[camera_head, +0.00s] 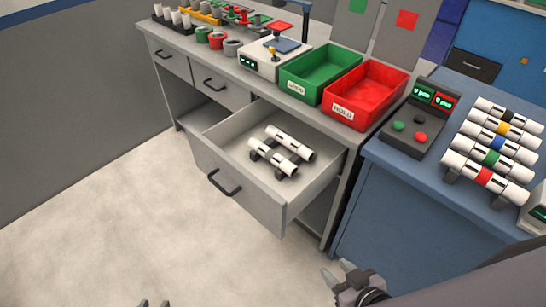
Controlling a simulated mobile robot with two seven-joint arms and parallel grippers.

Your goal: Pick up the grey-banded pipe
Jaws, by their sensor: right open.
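Two white pipes lie in the open drawer (226,140). The rear pipe (290,144) and the front pipe (272,158) rest side by side on dark holders. Their bands look grey or dark, and I cannot tell for sure which one is grey-banded. My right gripper (347,275) is open and empty at the bottom, in front of the blue table and well short of the drawer. Only the fingertips of my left gripper (153,304) show at the bottom edge. They stand apart with nothing visible between them.
Several pipes with coloured bands (491,157) lie on the blue table (395,180) beside a control box (419,118). A green bin (320,70) and a red bin (365,93) stand above the drawer. The floor (130,220) before the drawer is clear.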

